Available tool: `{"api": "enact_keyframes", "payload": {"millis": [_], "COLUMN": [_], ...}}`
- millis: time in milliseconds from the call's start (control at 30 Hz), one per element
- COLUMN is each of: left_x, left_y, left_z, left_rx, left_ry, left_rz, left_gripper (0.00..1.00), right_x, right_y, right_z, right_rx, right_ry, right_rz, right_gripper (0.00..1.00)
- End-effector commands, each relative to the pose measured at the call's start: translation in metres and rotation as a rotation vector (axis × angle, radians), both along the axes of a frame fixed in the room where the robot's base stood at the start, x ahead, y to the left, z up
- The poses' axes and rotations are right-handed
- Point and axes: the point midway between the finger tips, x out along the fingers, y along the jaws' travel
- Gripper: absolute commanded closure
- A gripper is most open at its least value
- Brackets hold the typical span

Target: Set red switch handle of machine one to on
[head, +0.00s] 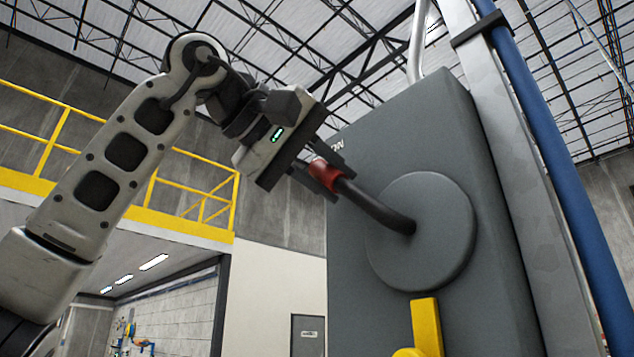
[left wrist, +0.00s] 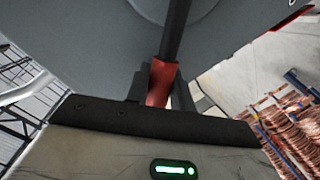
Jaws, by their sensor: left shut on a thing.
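The grey switch box of the machine (head: 375,250) stands right of centre in the head view, with a round grey disc (head: 440,215) on its face. A dark handle (head: 378,208) comes out of the disc and slants up to the left, ending in a red grip (head: 327,172). My left gripper (head: 325,177) is shut on the red grip. In the left wrist view the red grip (left wrist: 161,84) sits between the dark fingers. Lettering by the box's upper edge is partly hidden by the gripper. My right gripper is not in view.
A yellow part (head: 427,325) sits below the disc. A blue pipe (head: 550,150) and a grey post run up the box's right side. A yellow railing (head: 200,195) is behind my arm. Racks of copper coils (left wrist: 290,130) show in the left wrist view.

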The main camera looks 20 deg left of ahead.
Motion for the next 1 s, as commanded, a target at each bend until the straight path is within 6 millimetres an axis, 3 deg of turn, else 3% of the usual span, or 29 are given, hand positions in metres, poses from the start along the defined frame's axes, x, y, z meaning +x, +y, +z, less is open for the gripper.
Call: {"api": "enact_keyframes", "payload": {"millis": [467, 500, 567, 867, 1000], "left_x": [-0.001, -0.001, -0.001, -0.001, -0.012], "left_y": [-0.003, -0.003, -0.003, -0.002, 0.004], "left_z": [0.002, 0.002, 0.002, 0.002, 0.006], "left_rx": [0.016, 0.014, 0.014, 0.012, 0.01], "left_ry": [-0.011, -0.011, -0.011, -0.008, -0.011], "left_rz": [-0.005, -0.006, -0.005, -0.004, -0.003], "left_gripper": [1.0, 0.68, 0.55, 0.55, 0.55], "right_x": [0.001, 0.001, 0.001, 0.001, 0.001], "right_y": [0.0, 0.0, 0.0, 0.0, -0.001], "right_z": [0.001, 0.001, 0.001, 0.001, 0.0], "right_rx": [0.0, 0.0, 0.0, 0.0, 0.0], "right_ry": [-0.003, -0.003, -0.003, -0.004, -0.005], "right_rz": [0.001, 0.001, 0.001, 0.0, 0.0], "right_gripper": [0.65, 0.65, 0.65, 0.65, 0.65]}}
